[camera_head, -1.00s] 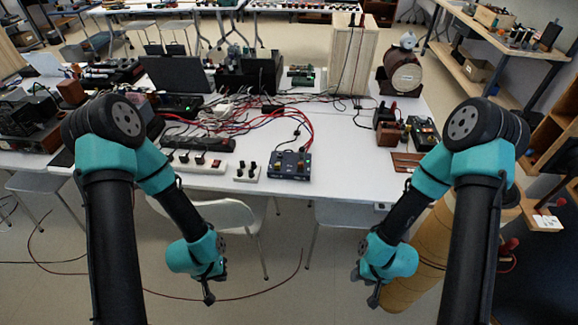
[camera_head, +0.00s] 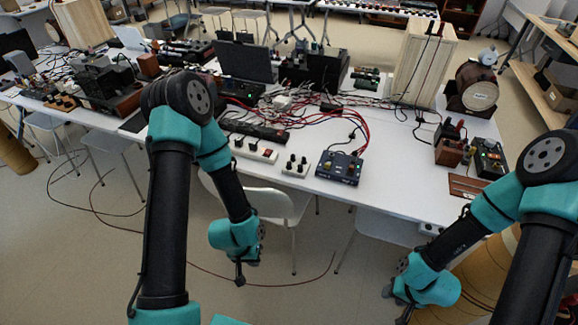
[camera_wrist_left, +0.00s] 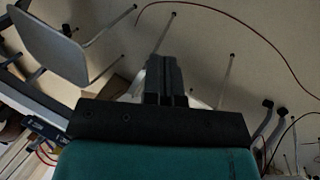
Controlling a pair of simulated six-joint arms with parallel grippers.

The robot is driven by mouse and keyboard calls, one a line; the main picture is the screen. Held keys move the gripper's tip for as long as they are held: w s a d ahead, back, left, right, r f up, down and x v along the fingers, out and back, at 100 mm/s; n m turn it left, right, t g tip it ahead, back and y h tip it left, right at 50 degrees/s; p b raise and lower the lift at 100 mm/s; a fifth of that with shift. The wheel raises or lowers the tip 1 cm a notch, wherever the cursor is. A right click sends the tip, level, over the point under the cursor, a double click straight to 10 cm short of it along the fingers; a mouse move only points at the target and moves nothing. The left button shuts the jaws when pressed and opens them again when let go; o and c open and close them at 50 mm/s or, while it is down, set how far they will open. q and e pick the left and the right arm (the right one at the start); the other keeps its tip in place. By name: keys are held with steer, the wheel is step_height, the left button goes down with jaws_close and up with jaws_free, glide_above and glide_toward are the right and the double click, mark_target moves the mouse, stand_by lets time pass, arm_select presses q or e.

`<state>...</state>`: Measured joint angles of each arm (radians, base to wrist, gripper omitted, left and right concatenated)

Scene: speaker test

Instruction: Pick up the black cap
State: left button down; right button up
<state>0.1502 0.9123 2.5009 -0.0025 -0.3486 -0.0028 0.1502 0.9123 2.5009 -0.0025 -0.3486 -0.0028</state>
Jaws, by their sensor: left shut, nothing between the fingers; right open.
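I cannot single out the black cap for certain. Several small black knobs stand on a white block (camera_head: 295,165) and on a white strip (camera_head: 254,150) near the table's front edge. My left gripper (camera_head: 240,276) hangs in front of the table, below its top and apart from these. In the left wrist view its two dark fingers (camera_wrist_left: 167,80) are closed together with nothing between them; floor and chair legs lie beyond. My right gripper (camera_head: 396,298) hangs low at the right, also off the table, and is open with nothing seen in it.
A blue box with knobs (camera_head: 339,168) stands right of the white block. Red and black cables (camera_head: 330,118) tangle behind. A white chair (camera_head: 275,203) is tucked at the table's front. A wooden box (camera_head: 422,65) and a barrel (camera_head: 475,88) stand at the right. The front tabletop (camera_head: 390,180) is fairly clear.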

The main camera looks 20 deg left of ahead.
arm_select(q)
steer(key=c, duration=1.3)
jaws_free()
steer(key=shift+o, duration=0.2)
steer(key=w+d+r+m+t+h, duration=0.1)
steer(key=w+d+r+t, duration=0.1)
steer(key=w+d+r, duration=0.6)
steer(key=w+d+r+m+t+h, duration=0.1)
steer(key=w+d+r+m, duration=0.1)
steer(key=w+d, duration=0.75)
steer(key=w+a+r+n+g+y, duration=0.3)
steer(key=w+a+r+n+y, duration=0.2)
steer(key=w+a+r+n, duration=1.1)
steer(key=w+r+n, duration=0.1)
steer(key=w+n, duration=0.2)
steer(key=n, duration=0.3)
steer(key=shift+r+n+g+y, duration=0.2)
steer(key=shift+n+g+y, duration=0.2)
